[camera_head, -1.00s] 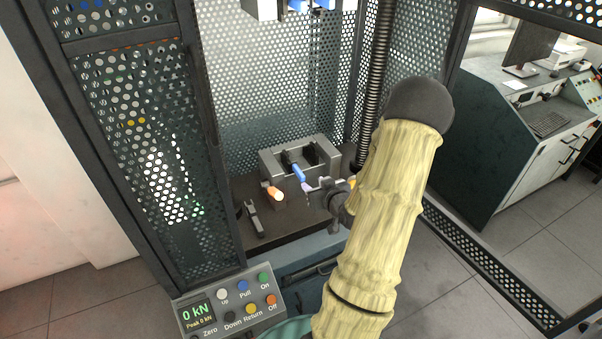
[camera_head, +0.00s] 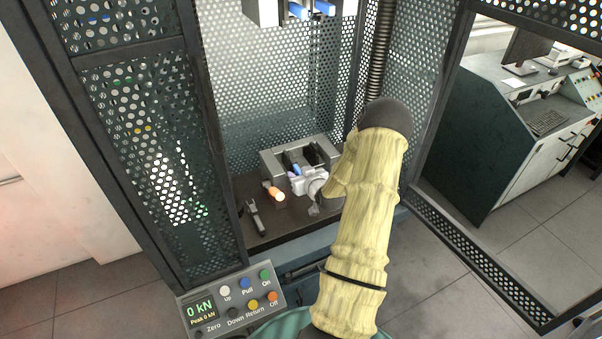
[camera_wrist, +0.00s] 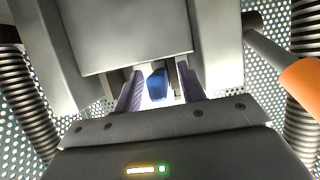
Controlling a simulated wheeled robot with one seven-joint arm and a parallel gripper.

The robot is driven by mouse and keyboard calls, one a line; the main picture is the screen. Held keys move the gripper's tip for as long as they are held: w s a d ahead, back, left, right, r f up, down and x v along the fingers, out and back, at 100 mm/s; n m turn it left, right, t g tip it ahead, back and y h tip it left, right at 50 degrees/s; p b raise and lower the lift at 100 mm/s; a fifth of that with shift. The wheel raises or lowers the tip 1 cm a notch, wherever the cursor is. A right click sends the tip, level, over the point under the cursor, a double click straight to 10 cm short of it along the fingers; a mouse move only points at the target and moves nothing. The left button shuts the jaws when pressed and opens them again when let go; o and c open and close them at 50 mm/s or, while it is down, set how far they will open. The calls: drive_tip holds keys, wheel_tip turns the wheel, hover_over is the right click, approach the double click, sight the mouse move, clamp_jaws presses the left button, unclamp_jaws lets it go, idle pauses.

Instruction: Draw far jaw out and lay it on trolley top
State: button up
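The lower grip, a grey steel block (camera_head: 270,163), stands on the machine's dark bed. A blue jaw (camera_head: 293,170) shows at its front, partly hidden by my gripper (camera_head: 302,181); I cannot tell whether it is the far jaw. In the wrist view, a blue jaw end (camera_wrist: 157,84) lies between the two fingers of my gripper (camera_wrist: 161,88). The fingers are open, with bright gaps on both sides of the blue piece. The rest of the jaw is hidden behind the grey block. I cannot make out a trolley top in these views.
An orange-ended handle (camera_head: 275,193) sticks out of the lower grip, and shows close at right in the wrist view (camera_wrist: 302,82). A grey tool (camera_head: 255,217) lies on the bed (camera_head: 285,222). Perforated guards (camera_head: 140,140) enclose the left side. The upper grip (camera_head: 263,12) holds blue jaws.

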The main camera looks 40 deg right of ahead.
drive_tip(key=shift+s, duration=0.1)
clamp_jaws()
drive_tip(key=shift+s, duration=0.1)
drive_tip(key=s+a+b, duration=0.1)
drive_tip(key=s+a, duration=0.1)
drive_tip(key=s, duration=0.6)
drive_tip(key=shift+s+r, duration=0.15)
drive_tip(key=shift+s, duration=0.1)
idle(1.3)
drive_tip(key=shift+r, duration=0.1)
drive_tip(key=r, duration=0.1)
drive_tip(key=s+r, duration=0.1)
drive_tip(key=s+p, duration=0.1)
drive_tip(key=shift+a+r, duration=0.25)
drive_tip(key=shift+r, duration=0.15)
idle(0.3)
idle(0.6)
